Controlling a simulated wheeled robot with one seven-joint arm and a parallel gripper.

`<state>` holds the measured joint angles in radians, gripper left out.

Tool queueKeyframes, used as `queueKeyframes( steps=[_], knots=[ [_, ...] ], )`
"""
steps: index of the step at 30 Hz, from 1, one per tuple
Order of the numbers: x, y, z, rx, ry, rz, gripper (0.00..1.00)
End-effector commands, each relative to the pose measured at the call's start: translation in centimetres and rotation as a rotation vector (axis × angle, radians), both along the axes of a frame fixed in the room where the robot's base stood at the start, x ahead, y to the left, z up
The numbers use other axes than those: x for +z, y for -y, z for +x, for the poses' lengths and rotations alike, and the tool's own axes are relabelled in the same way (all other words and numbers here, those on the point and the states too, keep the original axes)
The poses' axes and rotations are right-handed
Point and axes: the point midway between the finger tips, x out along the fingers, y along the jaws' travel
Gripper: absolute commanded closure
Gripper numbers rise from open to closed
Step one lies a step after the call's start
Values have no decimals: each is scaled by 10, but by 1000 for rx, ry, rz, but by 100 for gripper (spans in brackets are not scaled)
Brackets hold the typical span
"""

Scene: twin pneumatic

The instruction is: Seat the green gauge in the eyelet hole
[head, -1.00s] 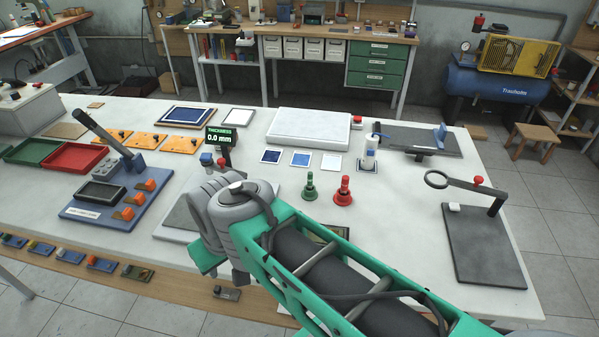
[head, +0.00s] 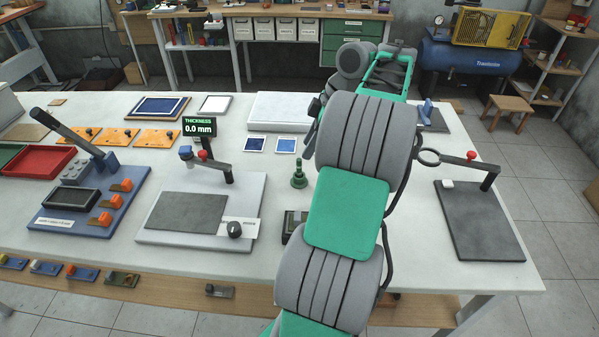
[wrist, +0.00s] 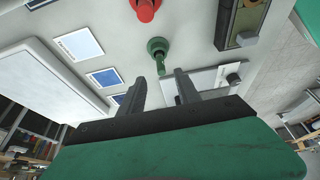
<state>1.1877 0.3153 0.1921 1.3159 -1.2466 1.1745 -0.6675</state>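The green gauge (head: 299,175) stands upright on the white table, left of my arm in the head view. In the wrist view the green gauge (wrist: 158,47) shows just beyond my fingertips, roughly in line with the gap. My gripper (wrist: 158,76) is open, with nothing seen held between its two dark fingers. In the head view my arm hides most of the hand. The eyelet (head: 429,157) is a dark ring on an arm with a red knob, above a dark plate (head: 480,222) at the right; its hole is empty.
A red gauge (wrist: 145,9) stands near the green one; my arm hides it in the head view. A thickness gauge stand (head: 212,190) is to the left. Blue square samples (head: 256,144) and a white slab (head: 277,112) lie behind.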

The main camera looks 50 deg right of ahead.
Motion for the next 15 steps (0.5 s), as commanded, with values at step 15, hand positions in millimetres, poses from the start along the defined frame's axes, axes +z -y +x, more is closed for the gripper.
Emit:
queueKeyframes(
  steps=[15],
  knots=[
    [-67, -19, 20, -3, 0, -1, 60]
  ],
)
